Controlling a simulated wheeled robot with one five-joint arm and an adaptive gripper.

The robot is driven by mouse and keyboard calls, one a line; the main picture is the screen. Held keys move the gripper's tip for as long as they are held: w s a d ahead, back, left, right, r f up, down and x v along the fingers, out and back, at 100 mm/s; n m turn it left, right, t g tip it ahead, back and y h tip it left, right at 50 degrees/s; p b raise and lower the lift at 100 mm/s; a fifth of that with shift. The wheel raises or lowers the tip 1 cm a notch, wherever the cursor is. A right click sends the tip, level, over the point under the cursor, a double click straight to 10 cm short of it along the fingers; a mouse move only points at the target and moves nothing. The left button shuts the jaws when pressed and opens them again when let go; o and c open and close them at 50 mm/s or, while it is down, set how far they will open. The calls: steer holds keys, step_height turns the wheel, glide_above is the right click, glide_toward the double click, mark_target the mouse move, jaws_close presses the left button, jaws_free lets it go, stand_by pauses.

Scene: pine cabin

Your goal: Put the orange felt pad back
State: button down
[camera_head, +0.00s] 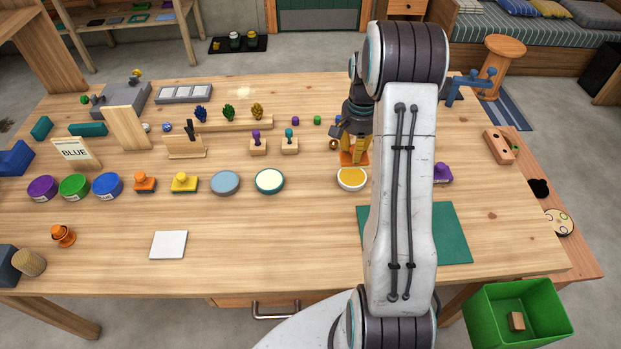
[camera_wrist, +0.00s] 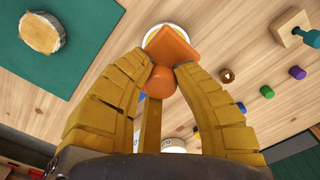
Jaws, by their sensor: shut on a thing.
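My gripper (camera_head: 356,143) is shut on the orange felt pad, a square orange block (camera_wrist: 176,46) with a round knob between the yellow fingers (camera_wrist: 160,72). In the head view the pad (camera_head: 355,158) is low at the fingertips, over the back of a round white dish (camera_head: 351,187) with a yellow-orange inside. The dish shows partly behind the pad in the wrist view (camera_wrist: 150,30). I cannot tell whether pad and dish touch. Similar knobbed blocks, one orange (camera_head: 145,182) and one yellow (camera_head: 183,182), stand to the left; a purple one (camera_head: 442,173) is right of my arm.
A green mat (camera_head: 450,230) lies partly under my arm, with a wood slice (camera_wrist: 42,33) on it. Round tins (camera_head: 108,185) and a white square (camera_head: 169,245) are to the left. A green bin (camera_head: 490,320) stands at the front right. The front middle table is clear.

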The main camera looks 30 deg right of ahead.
steer(key=w+a+f, duration=0.2)
steer(key=a, duration=0.1)
steer(key=w+a+f, duration=0.2)
steer(key=a, duration=0.1)
steer(key=w+a+f, duration=0.2)
steer(key=a, duration=0.1)
steer(key=shift+w+a+f, duration=0.1)
steer(key=shift+w+f, duration=0.1)
steer(key=shift+f, duration=0.15)
steer(key=shift+f+b, duration=0.85)
steer(key=shift+f, duration=1.2)
steer(key=shift+f, duration=0.2)
steer(key=c, duration=1.1)
jaws_free()
steer(key=shift+r, duration=0.15)
